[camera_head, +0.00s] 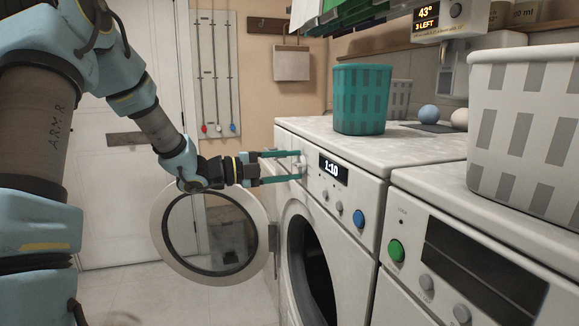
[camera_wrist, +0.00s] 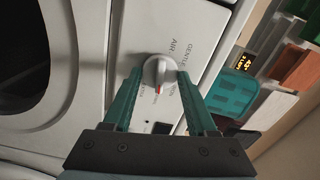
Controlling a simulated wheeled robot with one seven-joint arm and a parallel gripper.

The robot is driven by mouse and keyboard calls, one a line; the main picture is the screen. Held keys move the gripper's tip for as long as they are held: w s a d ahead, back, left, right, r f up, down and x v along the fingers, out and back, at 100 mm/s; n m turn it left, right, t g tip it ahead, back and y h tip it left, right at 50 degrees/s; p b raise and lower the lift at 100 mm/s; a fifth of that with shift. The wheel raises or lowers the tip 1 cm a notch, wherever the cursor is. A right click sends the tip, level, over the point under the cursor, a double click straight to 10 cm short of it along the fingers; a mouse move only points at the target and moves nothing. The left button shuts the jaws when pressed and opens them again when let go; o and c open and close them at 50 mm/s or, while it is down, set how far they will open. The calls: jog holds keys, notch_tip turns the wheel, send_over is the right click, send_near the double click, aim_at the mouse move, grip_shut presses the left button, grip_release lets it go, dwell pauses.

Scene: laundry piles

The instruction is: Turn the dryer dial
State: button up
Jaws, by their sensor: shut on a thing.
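The dryer dial (camera_wrist: 158,73) is a round light-grey knob with a raised grip and a red pointer mark, set on the white panel with printed labels around it. It also shows in the head view (camera_head: 300,164), partly hidden by the fingers. My gripper (camera_head: 297,165) reaches it from the left. Its two teal fingers lie one on each side of the knob in the wrist view (camera_wrist: 160,82) and are shut on it. The dryer (camera_head: 335,205) is white, with a display reading 1:10 right of the dial.
The round dryer door (camera_head: 157,235) hangs open below my arm. Small knobs and a blue button (camera_head: 358,217) are on the same panel. A second machine with a green button (camera_head: 396,251) stands at right. A teal basket (camera_head: 361,99) and a white basket (camera_head: 528,130) stand on top.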

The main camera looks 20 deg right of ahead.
jog(key=n+p, duration=0.2)
jog(key=n, duration=0.1)
jog(key=shift+r+n, duration=0.1)
jog(key=shift+n, duration=0.3)
jog(key=n+p, duration=0.2)
jog(key=n, duration=0.2)
jog(key=shift+n, duration=0.3)
jog(key=n+p, duration=0.4)
jog(key=n, duration=0.1)
jog(key=shift+n+p, duration=0.6)
jog(key=shift+n, duration=0.6)
jog(key=o, duration=1.4)
jog(key=shift+c, duration=0.2)
